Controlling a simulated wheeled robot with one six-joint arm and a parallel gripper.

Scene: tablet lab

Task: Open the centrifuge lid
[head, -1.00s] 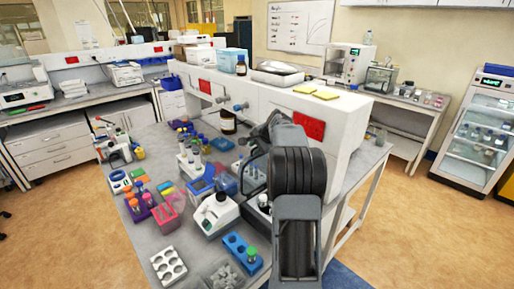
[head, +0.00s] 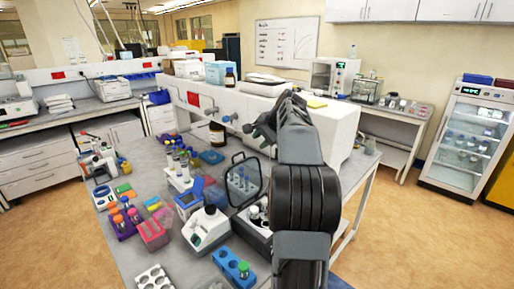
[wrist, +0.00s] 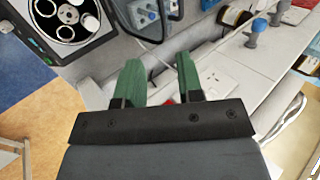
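The centrifuge (head: 250,232) is a light box with a dark top, on the bench left of my arm. Its dark-framed clear lid (head: 233,160) stands raised, and a blue tube rack shows through it. In the wrist view, the open centrifuge bowl with its round rotor (wrist: 68,18) is at the top left, and the lid's frame (wrist: 178,22) is at the top centre. My gripper (wrist: 158,78) is open and empty, its green fingers apart, clear of the lid. In the head view, my gripper (head: 266,122) is above and beyond the lid; my arm hides part of the centrifuge.
A white shelf unit (head: 330,130) stands close behind and right of my gripper. A brown bottle (head: 217,134) stands at the bench back. A small white device (head: 207,228), a blue rack (head: 232,266) and other tube racks crowd the bench to the left.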

